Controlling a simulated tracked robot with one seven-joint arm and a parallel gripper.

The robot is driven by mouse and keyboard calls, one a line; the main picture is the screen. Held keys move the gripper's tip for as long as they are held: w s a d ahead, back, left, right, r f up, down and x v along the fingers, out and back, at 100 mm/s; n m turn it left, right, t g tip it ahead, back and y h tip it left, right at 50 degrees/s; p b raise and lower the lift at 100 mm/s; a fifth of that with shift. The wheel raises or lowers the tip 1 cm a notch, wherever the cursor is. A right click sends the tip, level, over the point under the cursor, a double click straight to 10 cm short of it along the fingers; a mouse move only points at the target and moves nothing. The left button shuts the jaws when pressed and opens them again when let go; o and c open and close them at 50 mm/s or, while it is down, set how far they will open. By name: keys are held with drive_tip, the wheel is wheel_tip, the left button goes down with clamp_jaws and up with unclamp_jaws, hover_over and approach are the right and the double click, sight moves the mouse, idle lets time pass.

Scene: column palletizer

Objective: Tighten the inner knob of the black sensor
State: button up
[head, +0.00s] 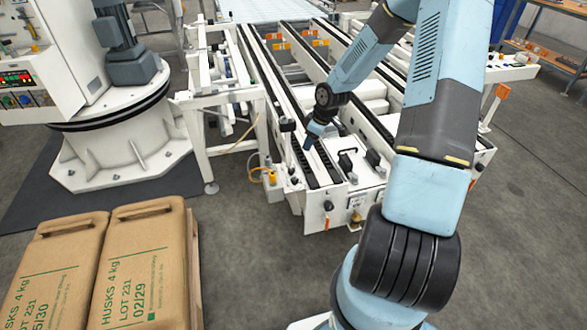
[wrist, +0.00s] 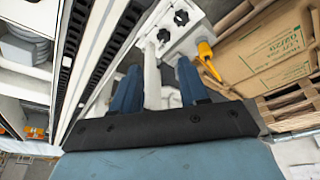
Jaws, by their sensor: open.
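My gripper (head: 311,140) hangs over the left rail of the conveyor in the head view, pointing down. In the wrist view its two blue fingers (wrist: 158,88) are apart with nothing held between them. Beyond the fingertips, a white block carries two black star-shaped knobs: one nearer the conveyor rail (wrist: 163,35) and one farther out (wrist: 181,17). The fingertips look apart from both. A pale post (wrist: 152,75) shows between the fingers, seemingly beyond them. A small black part (head: 287,125) sits at the left rail in the head view; I cannot tell whether it is the black sensor.
A yellow fitting (wrist: 205,50) is beside the knob block; a yellow part (head: 270,176) also shows at the conveyor's left side. Black handles (head: 347,160) stand on the conveyor's front end. Brown sacks (head: 140,260) lie on a pallet at lower left. Open floor is at right.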

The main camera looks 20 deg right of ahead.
sight(293, 170)
drive_tip(key=shift+y, duration=0.5)
drive_tip(key=x, duration=1.7)
drive_tip(key=shift+w+f, duration=0.2)
drive_tip(key=shift+w, duration=0.1)
drive_tip(key=shift+c, duration=0.2)
